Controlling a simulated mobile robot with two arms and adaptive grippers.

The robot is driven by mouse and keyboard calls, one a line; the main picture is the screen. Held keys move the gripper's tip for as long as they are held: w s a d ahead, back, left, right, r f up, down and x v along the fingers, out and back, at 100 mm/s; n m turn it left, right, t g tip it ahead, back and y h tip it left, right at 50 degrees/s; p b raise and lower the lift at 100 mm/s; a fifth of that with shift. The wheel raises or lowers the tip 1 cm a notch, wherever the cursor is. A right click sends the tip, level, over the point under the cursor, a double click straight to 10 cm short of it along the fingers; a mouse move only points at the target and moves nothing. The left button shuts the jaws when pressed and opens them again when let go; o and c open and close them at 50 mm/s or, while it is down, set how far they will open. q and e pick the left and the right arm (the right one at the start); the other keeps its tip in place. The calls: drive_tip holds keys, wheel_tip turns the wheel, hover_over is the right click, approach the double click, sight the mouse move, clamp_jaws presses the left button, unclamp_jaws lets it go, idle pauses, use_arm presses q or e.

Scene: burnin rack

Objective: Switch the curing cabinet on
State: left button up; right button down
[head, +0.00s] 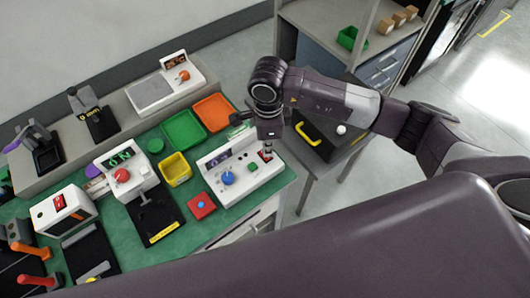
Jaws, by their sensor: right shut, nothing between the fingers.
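My right gripper (267,151) is shut and empty. It points down over the right end of a white console (240,182) on the green bench, its fingertips at or just above the panel; contact cannot be told. The console has a blue knob (227,178), a small display and several small buttons. No label marks it clearly as the curing cabinet, so I cannot tell if it is. The panel part under my fingertips is partly hidden by the gripper. My left gripper is not in view.
A red block with a blue button (202,206) sits before the console. Green (183,131), orange (213,112) and yellow (175,168) trays lie behind and left. Several other devices crowd the left bench. A dark case with a yellow handle (308,134) stands on a side table right.

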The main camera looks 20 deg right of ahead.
drive_tip(key=shift+f+b, duration=1.2)
idle(0.6)
drive_tip(key=shift+r, duration=0.1)
drive_tip(key=shift+r+p, duration=0.6)
drive_tip(key=shift+r, duration=0.25)
drive_tip(key=shift+r+p, duration=1.15)
drive_tip(key=shift+r, duration=1.45)
